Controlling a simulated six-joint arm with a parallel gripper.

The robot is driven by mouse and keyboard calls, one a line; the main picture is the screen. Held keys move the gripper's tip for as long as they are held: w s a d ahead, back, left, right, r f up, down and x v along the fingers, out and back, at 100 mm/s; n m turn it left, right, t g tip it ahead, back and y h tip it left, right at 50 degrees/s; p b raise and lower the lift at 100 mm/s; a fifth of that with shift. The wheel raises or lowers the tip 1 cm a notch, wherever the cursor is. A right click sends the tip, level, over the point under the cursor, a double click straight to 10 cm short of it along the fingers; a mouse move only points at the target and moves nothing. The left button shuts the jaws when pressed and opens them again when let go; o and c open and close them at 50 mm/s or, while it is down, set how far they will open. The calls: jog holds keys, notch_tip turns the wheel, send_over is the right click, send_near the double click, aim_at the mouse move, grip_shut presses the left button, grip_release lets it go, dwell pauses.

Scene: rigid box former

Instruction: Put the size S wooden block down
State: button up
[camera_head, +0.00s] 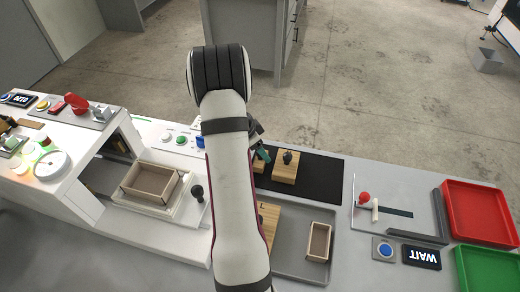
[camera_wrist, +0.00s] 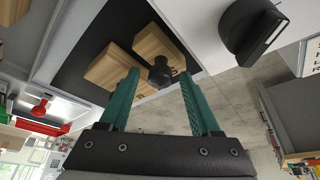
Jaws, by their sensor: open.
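Two wooden blocks rest on a black mat (camera_head: 318,180). One (camera_head: 285,174) has a dark knob on top, and the other (camera_head: 259,166) is partly hidden by my gripper (camera_head: 260,149). In the wrist view one block (camera_wrist: 165,42) lies at the upper right and another (camera_wrist: 108,68) at the left. My gripper (camera_wrist: 160,75) is open, its green fingers apart on either side of a black knob (camera_wrist: 160,72). I cannot tell if they touch it. A third block (camera_head: 269,218), marked L, is half hidden behind my arm. I cannot read which block is size S.
A grey tray (camera_head: 290,268) holds a small open box (camera_head: 318,242). A box former with an open box (camera_head: 150,183) stands left. Red (camera_head: 485,210) and green (camera_head: 490,270) bins stand right. The mat's right half is clear.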

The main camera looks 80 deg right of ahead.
jog(key=v, duration=1.2)
jog(key=w+a+r+n+t+y, duration=0.1)
jog(key=w+a+r+n, duration=0.25)
jog(key=a, duration=0.45)
jog(key=w+a+r+n+t, duration=0.15)
jog(key=w+a+n, duration=0.3)
jog(key=a, duration=0.45)
jog(key=s+a+n+y, duration=0.1)
jog(key=a+n, duration=0.3)
jog(key=a, duration=0.5)
jog(key=s+a+n+y, duration=0.1)
jog(key=s+a+n, duration=0.3)
jog(key=a, duration=0.5)
jog(key=s+a+r+n+y, duration=0.1)
jog(key=s+a+n+y, duration=0.1)
jog(key=a+n, duration=0.3)
jog(key=s+a, duration=0.1)
jog(key=a, duration=0.3)
